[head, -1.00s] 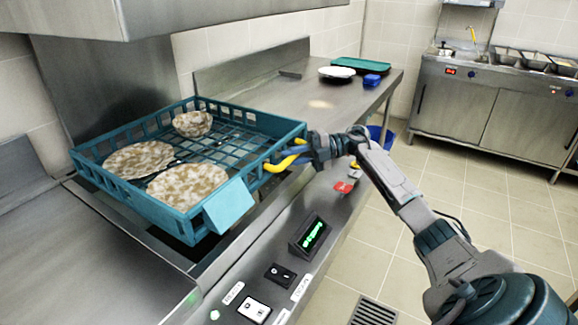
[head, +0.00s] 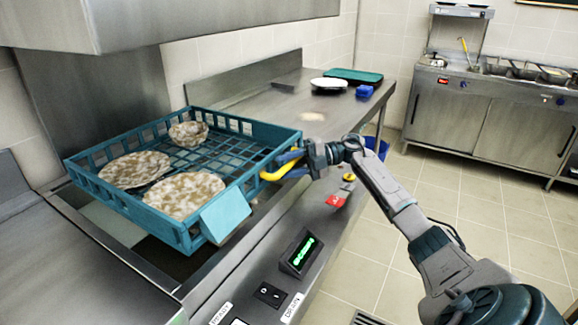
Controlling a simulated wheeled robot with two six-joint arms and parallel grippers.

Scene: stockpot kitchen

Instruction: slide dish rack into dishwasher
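The teal dish rack (head: 215,222) sits over the open well of the steel dishwasher (head: 110,110), under its raised hood. It holds two brown-and-white mottled plates, one at the left (head: 134,169) and one in front (head: 184,195), and a mottled bowl (head: 188,133). My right gripper (head: 287,166) is at the rack's right side, by the yellow and blue handle-like parts. Its fingers are against or around that side; I cannot tell whether they are closed on the rack. My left gripper is not in view.
The control panel with a green display (head: 301,253) lies in front. A blue bin (head: 376,146) stands under the counter. The tiled floor at right is clear.

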